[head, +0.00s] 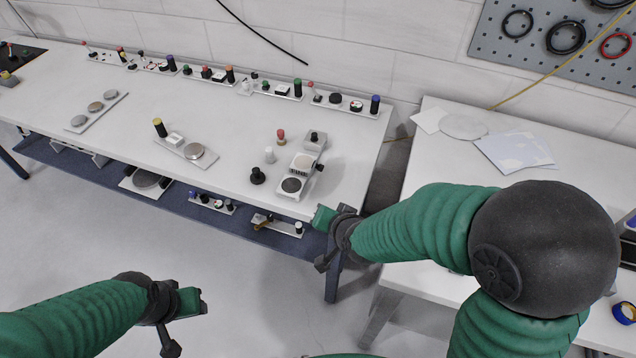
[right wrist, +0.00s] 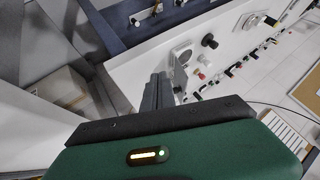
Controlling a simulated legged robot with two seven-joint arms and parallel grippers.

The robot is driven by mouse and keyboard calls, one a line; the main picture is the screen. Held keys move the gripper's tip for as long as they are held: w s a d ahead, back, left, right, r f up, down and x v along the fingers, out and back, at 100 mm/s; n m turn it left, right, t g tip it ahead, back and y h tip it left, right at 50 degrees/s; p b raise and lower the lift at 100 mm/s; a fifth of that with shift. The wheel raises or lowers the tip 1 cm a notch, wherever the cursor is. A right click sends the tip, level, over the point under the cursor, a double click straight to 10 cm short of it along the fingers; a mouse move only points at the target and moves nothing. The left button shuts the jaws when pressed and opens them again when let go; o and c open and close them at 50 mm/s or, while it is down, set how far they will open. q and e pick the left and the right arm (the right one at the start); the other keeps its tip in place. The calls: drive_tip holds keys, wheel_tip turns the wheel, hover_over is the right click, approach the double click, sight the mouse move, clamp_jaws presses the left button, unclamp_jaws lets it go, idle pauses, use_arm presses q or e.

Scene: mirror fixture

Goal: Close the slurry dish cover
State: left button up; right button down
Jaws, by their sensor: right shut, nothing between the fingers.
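A small white-grey fixture (head: 297,173) stands near the right front edge of the long table. It bears a pale round dish (head: 303,162), a dark-rimmed disc (head: 291,185) in front and a raised grey part with a black knob (head: 314,137) behind. Which part is the slurry dish cover is too small to tell. The fixture also shows in the right wrist view (right wrist: 182,56), just past my fingers. My right gripper (head: 321,266) is shut and empty, apart from the fixture; its fingers show in the wrist view (right wrist: 158,78). My left gripper (head: 172,349) is low over the floor; its jaws are unclear.
A black knob (head: 257,176), a white cylinder (head: 270,155) and a red-topped peg (head: 281,137) stand left of the fixture. A plate with a steel disc (head: 195,151) lies farther left. Several small fixtures line the back. A second table (head: 425,180) stands right, across a gap.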

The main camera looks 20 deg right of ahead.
drive_tip(key=w+f+m+t+h+b, duration=0.3)
drive_tip(key=w+f+m+t+b, duration=0.45)
drive_tip(key=m+b, duration=0.5)
drive_tip(key=w+d+m+h+b, duration=0.1)
drive_tip(key=w, duration=0.1)
drive_tip(key=w+d+m+t+h+b, duration=0.1)
drive_tip(key=w+d+m+h+b, duration=0.1)
drive_tip(key=w, duration=0.1)
drive_tip(key=w+d+m+h+b, duration=0.1)
drive_tip(key=w+m, duration=0.1)
drive_tip(key=w, duration=0.1)
drive_tip(key=shift+w+d+r+m+h, duration=0.1)
drive_tip(key=shift+d+r+m+h, duration=0.05)
drive_tip(key=shift+r+m+h, duration=0.15)
use_arm(q)
drive_tip(key=s+x, duration=0.2)
drive_tip(key=x, duration=0.7)
drive_tip(key=s+f+x, duration=0.1)
drive_tip(key=s+x, duration=0.1)
drive_tip(key=x, duration=0.7)
drive_tip(key=shift+d, duration=0.25)
use_arm(e)
drive_tip(key=shift+w+d+r, duration=0.1)
drive_tip(key=shift+w, duration=0.25)
